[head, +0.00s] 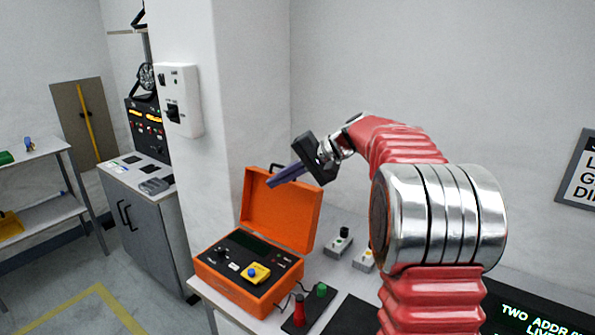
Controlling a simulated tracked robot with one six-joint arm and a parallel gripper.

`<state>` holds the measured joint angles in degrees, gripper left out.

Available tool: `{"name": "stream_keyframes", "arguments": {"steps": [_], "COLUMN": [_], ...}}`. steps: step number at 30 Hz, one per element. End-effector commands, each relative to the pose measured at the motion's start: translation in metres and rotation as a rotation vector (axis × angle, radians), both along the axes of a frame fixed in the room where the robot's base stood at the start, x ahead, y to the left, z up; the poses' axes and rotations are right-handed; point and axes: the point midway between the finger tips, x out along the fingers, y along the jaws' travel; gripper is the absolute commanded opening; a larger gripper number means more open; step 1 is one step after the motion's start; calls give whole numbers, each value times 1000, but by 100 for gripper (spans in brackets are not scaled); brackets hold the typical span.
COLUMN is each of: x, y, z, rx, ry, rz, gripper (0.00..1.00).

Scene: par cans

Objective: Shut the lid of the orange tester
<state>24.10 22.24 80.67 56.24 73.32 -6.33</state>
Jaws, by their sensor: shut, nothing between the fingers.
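The orange tester (235,290) sits on the near left part of a white table. Its lid (262,222) stands open, upright at the back of the case and leaning slightly away. The black panel inside shows knobs and a yellow piece with a blue knob (256,272). My gripper (270,184) is shut and empty. In the picture, its fingers overlap the top edge of the lid, pointing down and left. Whether they touch the lid, or are in front of or behind it, I cannot tell.
Red and green terminals (300,312) stand just right of the tester, with cables near them. Small switch boxes (340,243) stand behind on the table. A wall pillar with a white switch box (178,98) rises behind the tester. Black mats lie at right.

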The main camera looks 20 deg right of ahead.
Motion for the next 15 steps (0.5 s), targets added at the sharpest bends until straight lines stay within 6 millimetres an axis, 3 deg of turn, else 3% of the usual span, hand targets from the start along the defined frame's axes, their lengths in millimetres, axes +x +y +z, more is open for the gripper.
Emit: {"name": "stream_keyframes", "arguments": {"steps": [6, 15], "x": [45, 90], "y": [-44, -111], "z": [-11, -30], "rx": [136, 311], "ry": [-39, -122], "rz": [-40, -87], "gripper": [0, 0]}}
